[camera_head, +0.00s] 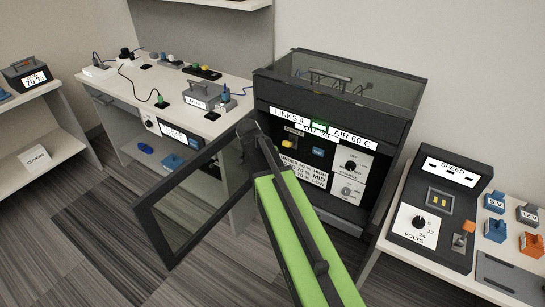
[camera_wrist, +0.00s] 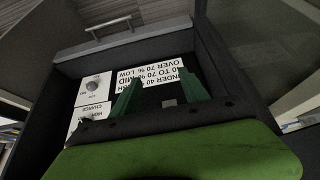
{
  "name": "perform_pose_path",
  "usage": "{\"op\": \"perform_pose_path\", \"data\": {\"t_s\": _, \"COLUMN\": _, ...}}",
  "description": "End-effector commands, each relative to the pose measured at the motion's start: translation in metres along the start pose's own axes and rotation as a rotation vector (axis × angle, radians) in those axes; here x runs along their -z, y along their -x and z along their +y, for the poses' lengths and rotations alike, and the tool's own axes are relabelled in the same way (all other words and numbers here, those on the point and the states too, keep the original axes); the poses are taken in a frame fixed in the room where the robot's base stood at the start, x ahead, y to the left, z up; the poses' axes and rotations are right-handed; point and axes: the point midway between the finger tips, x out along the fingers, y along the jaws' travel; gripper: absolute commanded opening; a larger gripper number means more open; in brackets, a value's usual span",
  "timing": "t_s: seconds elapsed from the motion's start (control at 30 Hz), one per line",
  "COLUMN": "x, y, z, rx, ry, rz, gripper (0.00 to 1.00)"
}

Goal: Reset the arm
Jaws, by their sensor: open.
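My arm (camera_head: 304,235), with a long green link, reaches up from the bottom of the head view to the front of a black cabinet machine. My gripper (camera_wrist: 160,92) shows two green fingers spread apart in the wrist view, with nothing between them. They stand before the machine's front panel, whose white label (camera_wrist: 150,76) appears upside down. In the head view my arm's dark end covers part of the cabinet's left side, and the fingers cannot be made out clearly there.
The cabinet's glazed door (camera_head: 190,203) hangs open at left, close beside my arm. A speed box (camera_head: 436,215) stands on the right bench with small blue, grey and orange blocks. The left bench (camera_head: 225,125) holds cables and small devices. Striped floor lies free at lower left.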

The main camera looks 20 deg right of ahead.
Motion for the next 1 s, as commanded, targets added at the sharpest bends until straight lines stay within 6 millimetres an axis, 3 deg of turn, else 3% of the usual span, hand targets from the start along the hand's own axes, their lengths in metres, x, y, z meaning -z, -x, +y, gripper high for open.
{"op": "perform_pose_path", "data": {"t_s": 0.37, "x": -0.004, "y": 0.002, "z": -0.004, "rx": 0.005, "ry": 0.008, "rz": 0.0, "gripper": 0.53}}
{"op": "perform_pose_path", "data": {"t_s": 0.47, "x": -0.034, "y": 0.013, "z": 0.005, "rx": 0.024, "ry": 0.02, "rz": -0.045, "gripper": 0.53}}
{"op": "perform_pose_path", "data": {"t_s": 0.53, "x": -0.065, "y": 0.022, "z": 0.015, "rx": 0.035, "ry": 0.101, "rz": -0.117, "gripper": 0.53}}
{"op": "perform_pose_path", "data": {"t_s": 0.7, "x": -0.141, "y": 0.048, "z": 0.044, "rx": 0.104, "ry": 0.447, "rz": -0.322, "gripper": 0.53}}
{"op": "perform_pose_path", "data": {"t_s": 0.8, "x": -0.171, "y": 0.061, "z": 0.057, "rx": 0.165, "ry": 0.653, "rz": -0.413, "gripper": 0.53}}
{"op": "perform_pose_path", "data": {"t_s": 0.93, "x": -0.189, "y": 0.071, "z": 0.064, "rx": 0.24, "ry": 0.919, "rz": -0.476, "gripper": 0.53}}
{"op": "perform_pose_path", "data": {"t_s": 1.0, "x": -0.171, "y": 0.102, "z": 0.062, "rx": 0.24, "ry": 0.92, "rz": -0.472, "gripper": 0.53}}
